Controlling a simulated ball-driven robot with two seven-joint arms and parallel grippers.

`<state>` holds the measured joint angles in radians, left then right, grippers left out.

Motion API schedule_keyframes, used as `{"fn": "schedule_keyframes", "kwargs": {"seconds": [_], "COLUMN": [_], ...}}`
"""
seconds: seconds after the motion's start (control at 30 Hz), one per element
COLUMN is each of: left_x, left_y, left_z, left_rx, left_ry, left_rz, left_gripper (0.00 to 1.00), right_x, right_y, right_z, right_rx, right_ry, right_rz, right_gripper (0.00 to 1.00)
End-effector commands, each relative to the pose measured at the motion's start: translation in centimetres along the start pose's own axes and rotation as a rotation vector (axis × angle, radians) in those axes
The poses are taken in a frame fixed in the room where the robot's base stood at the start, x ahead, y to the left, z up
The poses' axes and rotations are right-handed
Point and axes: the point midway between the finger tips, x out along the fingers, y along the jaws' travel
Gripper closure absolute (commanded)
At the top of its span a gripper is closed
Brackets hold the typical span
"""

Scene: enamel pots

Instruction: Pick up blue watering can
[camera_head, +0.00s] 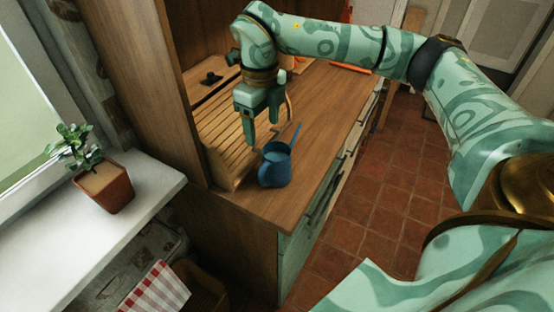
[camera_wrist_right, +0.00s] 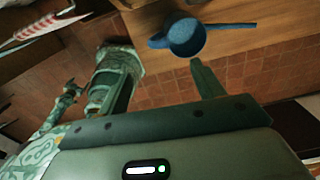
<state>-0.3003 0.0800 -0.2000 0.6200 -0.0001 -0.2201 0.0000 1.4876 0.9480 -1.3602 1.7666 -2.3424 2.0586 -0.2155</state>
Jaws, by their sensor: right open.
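The blue watering can (camera_head: 275,170) stands upright near the front end of the wooden counter (camera_head: 245,205). Its thin spout points up and to the right in the head view. My right gripper (camera_head: 262,128) is open and empty. It hangs fingers down above the counter, behind and a little left of the can, apart from it. In the right wrist view the can (camera_wrist_right: 187,38) shows beyond the fingertips, with its spout to the right and its handle to the left.
A slatted wooden rack (camera_head: 225,135) stands on the counter left of my gripper. A tall wooden cabinet side (camera_head: 150,85) rises at the left. A potted plant (camera_head: 107,188) sits on the white sill (camera_head: 60,235). The tiled floor (camera_head: 380,205) lies right of the counter.

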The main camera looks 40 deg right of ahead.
Motion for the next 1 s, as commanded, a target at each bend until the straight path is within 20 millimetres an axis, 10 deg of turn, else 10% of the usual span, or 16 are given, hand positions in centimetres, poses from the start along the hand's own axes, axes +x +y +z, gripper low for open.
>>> {"fn": "schedule_keyframes", "kwargs": {"seconds": [0.3, 1.0], "left_x": [2.0, 3.7], "left_y": [0.2, 0.4], "left_z": [0.6, 1.2], "left_rx": [0.000, 0.000], "left_ry": [-0.012, -0.024], "left_rz": [0.004, 0.008], "left_gripper": [0.11, 0.11], "right_x": [8.0, 14.9], "right_y": [0.2, 0.6], "right_z": [0.0, -0.1], "right_rx": [-0.005, -0.006], "right_ry": [0.003, -0.001], "right_rz": [0.004, 0.005], "right_gripper": [0.33, 0.33]}}
